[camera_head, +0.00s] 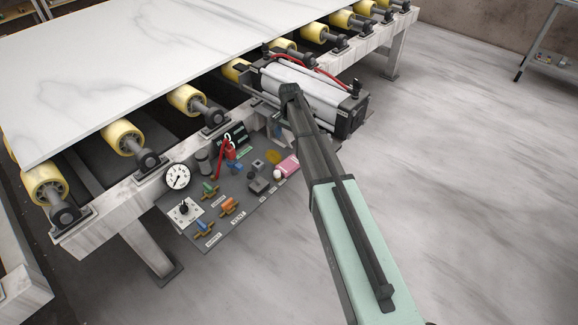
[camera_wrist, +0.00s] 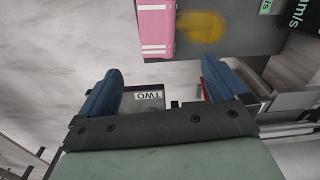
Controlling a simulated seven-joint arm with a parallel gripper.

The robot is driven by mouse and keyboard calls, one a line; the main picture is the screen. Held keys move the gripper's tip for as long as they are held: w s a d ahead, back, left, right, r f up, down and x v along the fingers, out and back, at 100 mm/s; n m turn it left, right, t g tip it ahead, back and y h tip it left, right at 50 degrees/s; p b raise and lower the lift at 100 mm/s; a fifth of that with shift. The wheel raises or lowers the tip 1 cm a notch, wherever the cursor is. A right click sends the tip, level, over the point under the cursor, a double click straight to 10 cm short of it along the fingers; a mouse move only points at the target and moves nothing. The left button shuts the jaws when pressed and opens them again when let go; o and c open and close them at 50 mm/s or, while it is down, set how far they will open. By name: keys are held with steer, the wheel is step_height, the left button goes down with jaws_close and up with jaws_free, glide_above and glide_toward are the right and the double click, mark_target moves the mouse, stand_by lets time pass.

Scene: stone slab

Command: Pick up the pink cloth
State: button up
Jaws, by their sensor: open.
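The pink cloth (camera_head: 288,166) lies at the right edge of the dark control panel, in the head view. In the wrist view the pink cloth (camera_wrist: 155,28) is a flat pink rectangle with white stripes near its ends, beyond the fingertips. My gripper (camera_wrist: 160,85) is open, with its two blue fingers apart and no cloth between them. In the head view the gripper end is mostly hidden behind the arm and the cylinder unit.
The grey panel (camera_head: 232,212) holds a gauge (camera_head: 177,177), a dial, a red lever, and several coloured switches. A yellow stain (camera_wrist: 200,25) is beside the cloth. A silver cylinder (camera_head: 310,88) and a roller frame with a marble slab (camera_head: 130,60) stand close by.

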steer(key=m, duration=0.2)
glide_above(289, 163)
steer(key=f, duration=0.8)
steer(key=shift+w+d+f, duration=0.15)
steer(key=shift+w+f, duration=0.05)
steer(key=shift+f, duration=0.05)
steer(key=shift+s+f, duration=0.15)
steer(key=shift+f, duration=2.5)
steer(key=c, duration=1.1)
steer(key=shift+r, duration=0.1)
